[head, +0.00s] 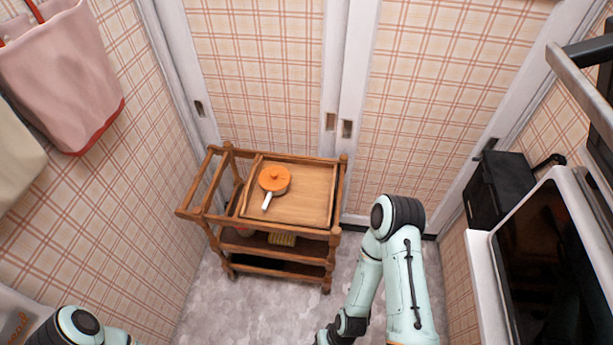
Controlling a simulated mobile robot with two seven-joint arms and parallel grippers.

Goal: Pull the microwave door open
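A dark appliance with a light metal bar handle (582,92) is cut off by the upper right edge of the head view. Below it is a white-framed unit with a glossy black panel (550,255), also cut off at the right. I cannot tell for certain which of these is the microwave, and no open door shows on either. My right arm bends at bottom centre, left of the white-framed unit and apart from it. Only a small part of my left arm shows at bottom left. Both grippers are out of view.
A black box-like object (497,188) sits at the right wall. A pink bag (65,75) hangs at the left. Grey floor (215,310) is clear in front of the cart.

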